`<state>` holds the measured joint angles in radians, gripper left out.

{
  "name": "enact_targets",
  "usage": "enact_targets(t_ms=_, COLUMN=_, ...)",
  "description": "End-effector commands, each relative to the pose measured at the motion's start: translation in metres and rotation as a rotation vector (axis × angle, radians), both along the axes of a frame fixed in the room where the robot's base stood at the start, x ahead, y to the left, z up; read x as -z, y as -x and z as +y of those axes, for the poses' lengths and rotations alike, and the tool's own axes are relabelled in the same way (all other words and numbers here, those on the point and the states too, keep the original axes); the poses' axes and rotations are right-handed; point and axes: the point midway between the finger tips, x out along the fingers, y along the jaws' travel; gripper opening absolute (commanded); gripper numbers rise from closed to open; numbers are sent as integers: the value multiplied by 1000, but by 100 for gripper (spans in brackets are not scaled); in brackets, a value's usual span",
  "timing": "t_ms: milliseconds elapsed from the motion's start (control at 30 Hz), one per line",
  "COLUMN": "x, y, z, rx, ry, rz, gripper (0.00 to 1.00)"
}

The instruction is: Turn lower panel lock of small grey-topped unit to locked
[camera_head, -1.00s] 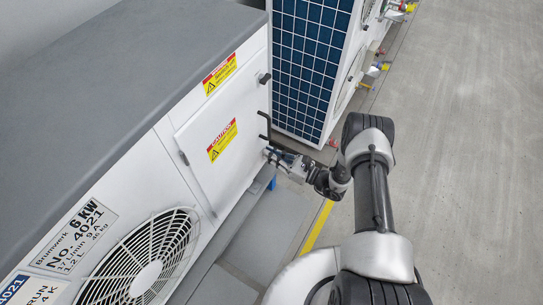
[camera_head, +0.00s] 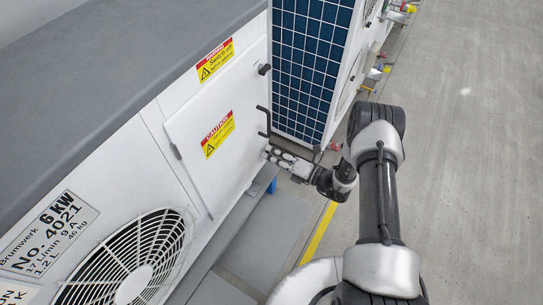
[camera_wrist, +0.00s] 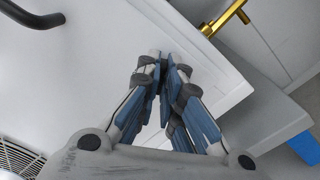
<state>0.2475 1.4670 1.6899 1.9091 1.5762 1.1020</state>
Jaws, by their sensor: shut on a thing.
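The small grey-topped unit (camera_head: 100,75) stands at the left of the head view, with a white side panel (camera_head: 190,125). My gripper (camera_head: 271,152) is at the panel's lower right corner; in the wrist view its fingertips (camera_wrist: 163,60) are close together against the white panel (camera_wrist: 110,60). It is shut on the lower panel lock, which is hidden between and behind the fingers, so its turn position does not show. The dark upper lock (camera_head: 264,69) sticks out at the panel's upper right corner.
A dark bar handle (camera_head: 264,122) stands out from the panel just above my gripper; it also shows in the wrist view (camera_wrist: 35,16). A brass fitting (camera_wrist: 228,18) is near the fingers. A blue-gridded unit (camera_head: 305,70) stands behind. Floor at the right is clear.

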Motion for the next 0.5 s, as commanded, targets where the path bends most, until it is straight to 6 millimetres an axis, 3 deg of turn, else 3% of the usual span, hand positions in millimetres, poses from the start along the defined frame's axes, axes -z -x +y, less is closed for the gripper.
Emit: enact_targets(t_ms=500, x=1, y=0, z=0, rx=-1, ry=-207, rz=315, gripper=0)
